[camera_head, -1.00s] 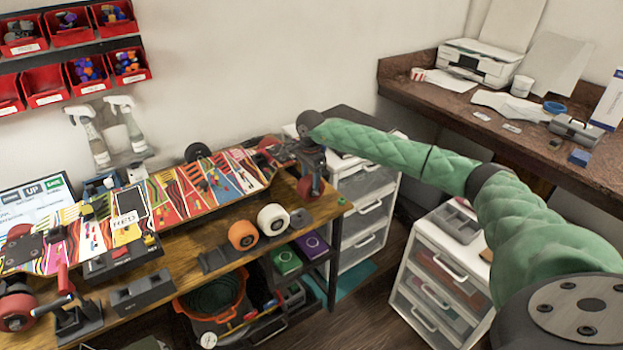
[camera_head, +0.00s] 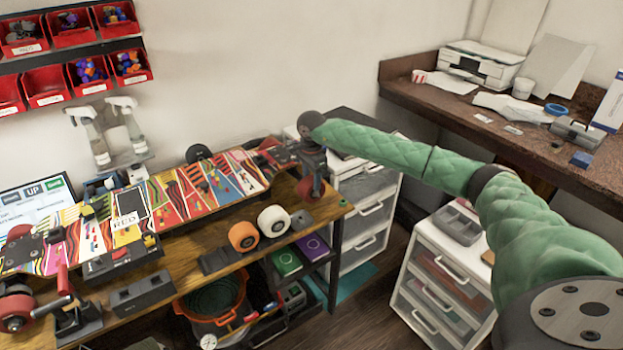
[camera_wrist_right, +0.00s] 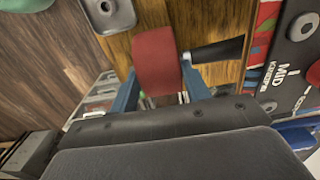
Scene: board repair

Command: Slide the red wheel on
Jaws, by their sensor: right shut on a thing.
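The red wheel (camera_wrist_right: 155,62) is held between the two blue fingers of my right gripper (camera_wrist_right: 158,88) in the right wrist view. A dark axle (camera_wrist_right: 216,50) points at the wheel's right side, with its end close to the wheel; I cannot tell whether they touch. In the head view my right gripper (camera_head: 313,182) is at the right end of the patterned skateboard deck (camera_head: 185,195), and the red wheel (camera_head: 305,190) shows partly behind it. My left gripper is not in view.
An orange wheel (camera_head: 243,236) and a white wheel (camera_head: 273,220) stand on the wooden bench near its front edge. A black holder (camera_head: 142,292) sits at the front left. White drawers (camera_head: 440,280) stand to the right, across a floor gap.

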